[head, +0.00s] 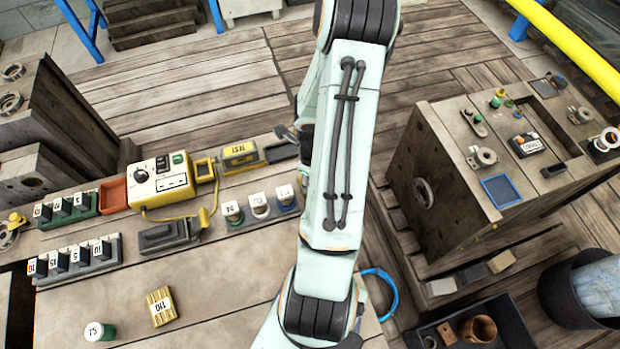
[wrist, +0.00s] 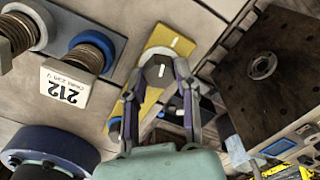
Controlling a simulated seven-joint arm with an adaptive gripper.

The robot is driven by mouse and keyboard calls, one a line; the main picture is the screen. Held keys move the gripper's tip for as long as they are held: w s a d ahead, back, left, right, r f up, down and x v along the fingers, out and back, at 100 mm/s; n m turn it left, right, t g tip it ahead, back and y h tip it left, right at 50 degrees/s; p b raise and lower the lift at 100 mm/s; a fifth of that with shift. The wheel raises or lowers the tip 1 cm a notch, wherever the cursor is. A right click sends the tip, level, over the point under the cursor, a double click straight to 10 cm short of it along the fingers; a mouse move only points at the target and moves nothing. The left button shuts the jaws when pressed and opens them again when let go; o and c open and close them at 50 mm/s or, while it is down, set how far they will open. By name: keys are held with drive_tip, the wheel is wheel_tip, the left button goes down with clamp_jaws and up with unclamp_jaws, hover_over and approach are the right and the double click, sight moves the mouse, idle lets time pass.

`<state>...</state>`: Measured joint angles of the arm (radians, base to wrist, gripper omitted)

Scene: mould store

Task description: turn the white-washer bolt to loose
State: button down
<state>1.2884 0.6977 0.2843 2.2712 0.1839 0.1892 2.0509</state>
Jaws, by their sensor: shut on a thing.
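In the wrist view, my gripper (wrist: 162,72) is closed around a dark six-sided bolt head (wrist: 157,68) with a white line across its top. The bolt head stands on a long yellow plate (wrist: 177,43), which carries a short white mark beyond the head. A small blue part shows at the plate's near end, partly behind the left finger. In the head view my own arm hides the gripper and the bolt.
Left in the wrist view stand coiled parts with blue and pale rings, one tagged 212 (wrist: 68,90); a dark blue round part (wrist: 48,146) is near. A dark block (wrist: 280,70) stands right. In the head view, the yellow test box (head: 162,178) and tagged parts occupy the bench; its front is mostly clear.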

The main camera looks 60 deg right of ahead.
drive_tip(key=n, duration=0.6)
drive_tip(key=shift+n, duration=0.3)
drive_tip(key=n, duration=1.2)
drive_tip(key=shift+n, duration=0.3)
drive_tip(key=n, duration=1.1)
drive_tip(key=shift+n, duration=0.4)
drive_tip(key=n, duration=1.2)
drive_tip(key=shift+n, duration=0.4)
drive_tip(key=n, duration=0.4)
drive_tip(key=shift+n, duration=0.7)
